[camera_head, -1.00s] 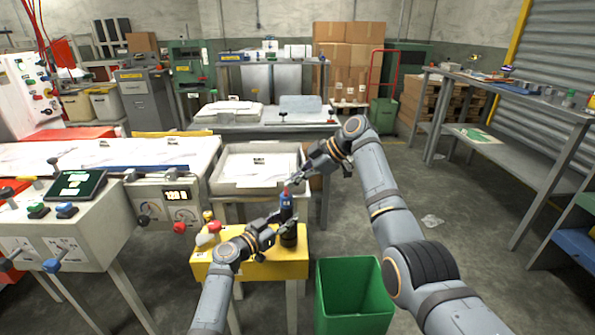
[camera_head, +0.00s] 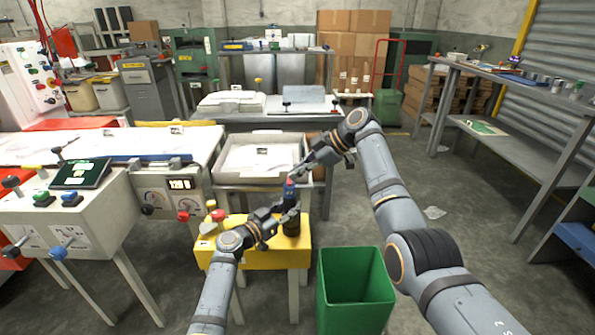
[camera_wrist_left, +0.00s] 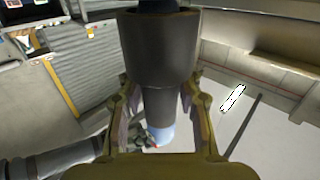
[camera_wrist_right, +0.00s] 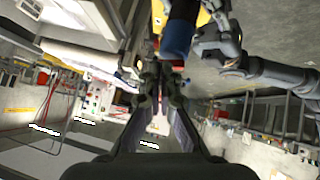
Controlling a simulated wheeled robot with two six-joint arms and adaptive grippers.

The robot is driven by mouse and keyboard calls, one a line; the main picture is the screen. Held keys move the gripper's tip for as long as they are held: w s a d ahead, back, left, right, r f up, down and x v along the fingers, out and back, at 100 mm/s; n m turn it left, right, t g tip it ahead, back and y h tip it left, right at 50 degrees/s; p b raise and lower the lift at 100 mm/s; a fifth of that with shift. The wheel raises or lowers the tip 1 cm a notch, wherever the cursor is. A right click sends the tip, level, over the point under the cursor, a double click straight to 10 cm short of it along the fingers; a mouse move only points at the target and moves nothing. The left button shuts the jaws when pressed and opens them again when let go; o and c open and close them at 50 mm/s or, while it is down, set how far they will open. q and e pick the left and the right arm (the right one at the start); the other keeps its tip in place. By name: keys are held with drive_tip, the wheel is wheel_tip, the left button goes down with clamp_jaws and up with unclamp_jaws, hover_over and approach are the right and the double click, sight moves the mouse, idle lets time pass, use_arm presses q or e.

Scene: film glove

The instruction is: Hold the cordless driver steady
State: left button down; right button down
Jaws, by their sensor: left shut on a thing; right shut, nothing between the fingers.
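The cordless driver (camera_head: 291,226) stands upright at the right end of a small yellow table, with a dark lower body and a blue upper part with a red tip. My left gripper (camera_head: 285,210) is shut around its dark middle. In the left wrist view, the driver's dark shaft (camera_wrist_left: 160,100) lies between both fingers, with a wide dark end and a blue end. My right gripper (camera_head: 294,183) is shut and empty, close beside the driver's top. In the right wrist view, the blue end (camera_wrist_right: 178,38) is just past the closed fingertips; I cannot tell if they touch.
The yellow table (camera_head: 232,256) also carries small red and yellow knobs at its left. A green bin (camera_head: 354,300) stands on the floor to its right. A grey tray (camera_head: 262,158) is behind, and a control console (camera_head: 90,225) stands at left. Open floor lies right.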

drive_tip(key=shift+w+f, duration=0.1)
drive_tip(key=shift+w, duration=0.05)
idle(0.4)
drive_tip(key=shift+s, duration=0.85)
drive_tip(key=a+r+v, duration=0.2)
drive_tip(key=v, duration=1)
drive_tip(key=shift+s+d+r, duration=0.25)
drive_tip(key=shift+s, duration=0.05)
